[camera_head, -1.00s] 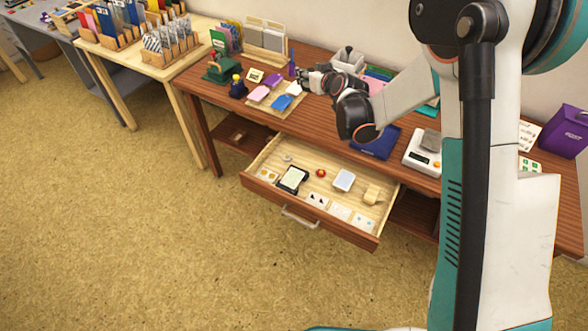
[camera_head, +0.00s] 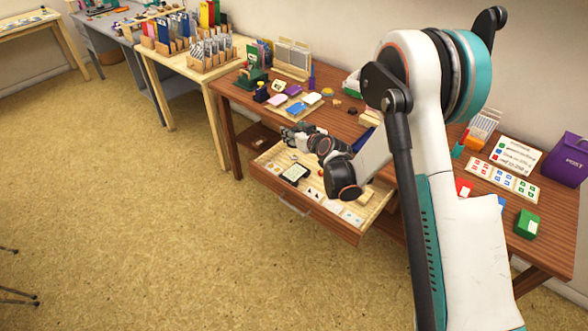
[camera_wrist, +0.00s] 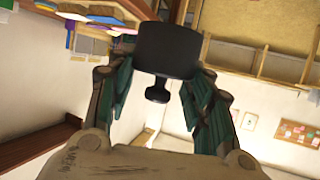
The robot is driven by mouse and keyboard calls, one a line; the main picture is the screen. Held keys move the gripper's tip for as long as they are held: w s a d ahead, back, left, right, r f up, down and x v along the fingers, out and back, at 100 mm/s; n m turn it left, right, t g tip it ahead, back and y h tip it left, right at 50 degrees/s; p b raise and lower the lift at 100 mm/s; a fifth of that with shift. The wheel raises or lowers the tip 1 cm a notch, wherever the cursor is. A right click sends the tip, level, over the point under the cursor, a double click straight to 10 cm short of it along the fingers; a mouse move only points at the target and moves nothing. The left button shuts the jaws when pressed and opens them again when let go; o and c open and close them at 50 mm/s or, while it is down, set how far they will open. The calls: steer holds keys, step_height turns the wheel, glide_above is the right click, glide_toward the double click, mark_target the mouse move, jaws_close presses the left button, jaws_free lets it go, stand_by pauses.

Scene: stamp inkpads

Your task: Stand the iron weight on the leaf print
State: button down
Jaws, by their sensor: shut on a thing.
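My gripper (camera_head: 288,134) is over the back left of the open drawer in the head view. In the wrist view my gripper (camera_wrist: 168,68) is shut on the iron weight (camera_wrist: 168,48), a dark cylinder with a knob, its fingers on either side. In the head view the weight cannot be told apart from the dark fingers. A dark-framed pale sheet (camera_head: 295,174) lies in the drawer below and right of my gripper; it may be the leaf print, but its mark is too small to read.
The wooden drawer (camera_head: 335,222) stands open from the brown table and holds several pale cards (camera_head: 333,206). Coloured inkpads (camera_head: 295,108) lie on the table behind my gripper. Floor in front is clear.

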step_height(320, 180, down, 14)
steer(key=b, duration=0.4)
steer(key=shift+f+b, duration=0.25)
steer(key=shift+b, duration=0.15)
steer(key=c, duration=0.8)
jaws_free()
steer(key=shift+f, duration=0.1)
